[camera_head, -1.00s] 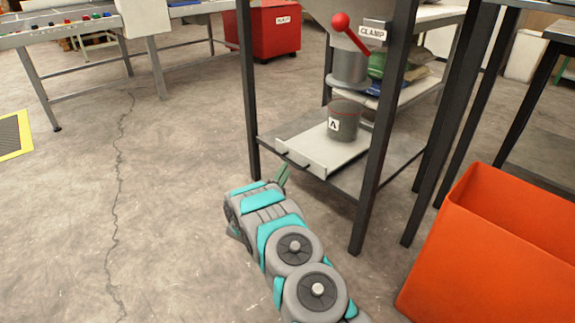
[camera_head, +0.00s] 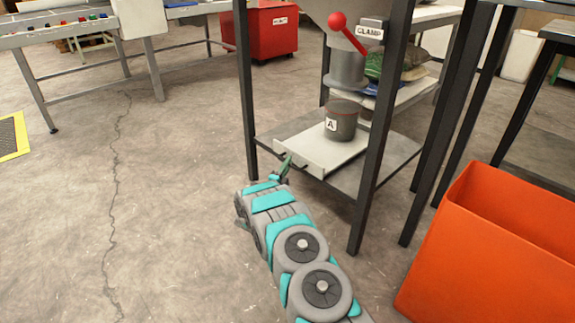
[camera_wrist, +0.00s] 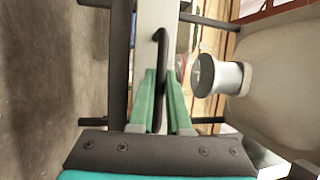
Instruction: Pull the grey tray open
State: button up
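The grey tray (camera_head: 314,153) is a shallow pale slide on the lower shelf of a dark metal frame, with dark handles on its front edge. A dark grey pot (camera_head: 341,121) marked "A" stands on it. My gripper (camera_head: 287,161) is at the tray's front, by the left handle. In the wrist view, the gripper's two green fingers (camera_wrist: 161,82) lie either side of the black handle (camera_wrist: 160,50). A narrow gap shows between the handle and the right finger, so the fingers look open around it. The handle's far side is partly hidden.
The frame's dark legs (camera_head: 369,160) stand close to the right of the tray. An orange bin (camera_head: 480,260) is at the lower right. A red-knobbed clamp lever (camera_head: 338,21) is above the pot. The concrete floor (camera_head: 180,200) left of my arm is clear.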

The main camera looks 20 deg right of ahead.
grip_shut()
jog(key=shift+f, duration=0.1)
dwell(0.8)
